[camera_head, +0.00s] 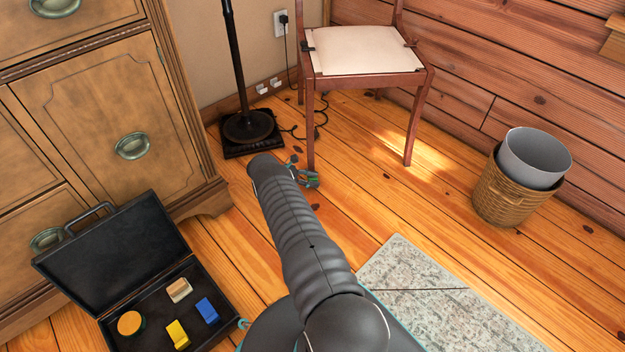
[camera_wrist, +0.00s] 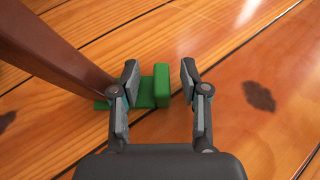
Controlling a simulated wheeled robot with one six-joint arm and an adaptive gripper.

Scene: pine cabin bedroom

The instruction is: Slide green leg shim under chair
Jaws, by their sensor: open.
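The green leg shim (camera_wrist: 161,86) lies on the floor in the wrist view, with a raised block at its right end and a thin flat part reaching left. My gripper (camera_wrist: 159,69) is open, with one finger on each side of the block and gaps visible. The brown chair leg (camera_wrist: 62,48) comes down at the left, close to the shim's thin end. My left finger hides the leg's foot, so I cannot tell whether the shim is beneath it. In the head view, my gripper (camera_head: 306,178) is low beside the front left leg of the chair (camera_head: 311,130).
An open black case (camera_head: 130,255) with several small coloured pieces lies at lower left, beside a wooden cabinet (camera_head: 100,120). A lamp base (camera_head: 248,128) and cord stand behind. A wicker basket (camera_head: 505,198) is at right, a rug (camera_head: 425,285) in front.

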